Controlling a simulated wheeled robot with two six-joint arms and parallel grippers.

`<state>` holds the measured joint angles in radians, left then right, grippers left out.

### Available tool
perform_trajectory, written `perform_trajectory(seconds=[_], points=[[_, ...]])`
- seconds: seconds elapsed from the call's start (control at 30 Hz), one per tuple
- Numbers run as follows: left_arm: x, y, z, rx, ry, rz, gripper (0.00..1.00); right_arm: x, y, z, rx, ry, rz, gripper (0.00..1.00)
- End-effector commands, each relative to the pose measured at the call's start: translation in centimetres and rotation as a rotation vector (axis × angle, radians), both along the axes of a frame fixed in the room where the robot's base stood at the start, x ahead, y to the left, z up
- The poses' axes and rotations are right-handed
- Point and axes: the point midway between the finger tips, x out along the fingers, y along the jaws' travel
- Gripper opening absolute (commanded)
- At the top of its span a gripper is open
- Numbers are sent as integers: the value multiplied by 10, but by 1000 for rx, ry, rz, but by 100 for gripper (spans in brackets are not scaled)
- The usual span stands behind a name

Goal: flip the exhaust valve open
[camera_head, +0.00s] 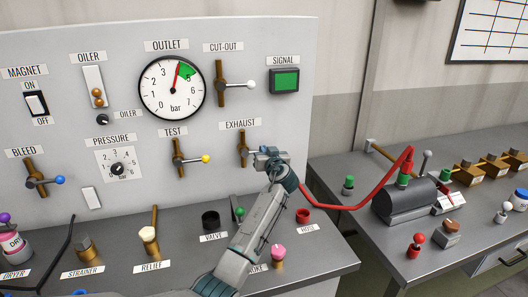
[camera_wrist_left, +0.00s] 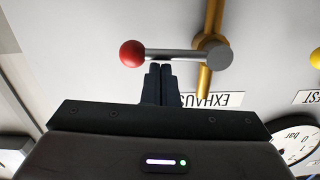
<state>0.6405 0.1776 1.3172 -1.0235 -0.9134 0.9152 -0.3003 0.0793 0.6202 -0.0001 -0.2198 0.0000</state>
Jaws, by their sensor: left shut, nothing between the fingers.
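The exhaust valve is a brass pipe (camera_head: 243,148) on the grey panel, under the EXHAUST label (camera_head: 240,124). In the left wrist view, which is upside down, its grey lever (camera_wrist_left: 178,53) lies crosswise to the brass pipe (camera_wrist_left: 211,18) and ends in a red ball (camera_wrist_left: 132,53). My left gripper (camera_head: 268,153) covers the lever in the head view. Its shut, empty fingers (camera_wrist_left: 162,67) are at the lever's label side, between ball and pivot; I cannot tell whether they touch it. My right gripper is not in view.
The test valve (camera_head: 178,158) with a yellow knob is left of the exhaust valve. The cut-out valve (camera_head: 220,85) is above it. The outlet gauge (camera_head: 172,88) and green signal screen (camera_head: 286,81) are higher. A red hose (camera_head: 350,206) runs right to a dark tank (camera_head: 405,202).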

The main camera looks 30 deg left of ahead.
Motion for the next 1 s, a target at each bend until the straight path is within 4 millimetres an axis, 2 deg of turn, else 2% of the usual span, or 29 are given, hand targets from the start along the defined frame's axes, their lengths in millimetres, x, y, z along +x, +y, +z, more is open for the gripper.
perform_trajectory(seconds=[0.27,0.5,1.0], points=[[1,-1,-14,89,104,-1,0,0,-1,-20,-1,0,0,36],[1,-1,-28,232,272,0,0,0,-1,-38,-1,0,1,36],[-8,7,-54,541,635,1,0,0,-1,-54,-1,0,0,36]])
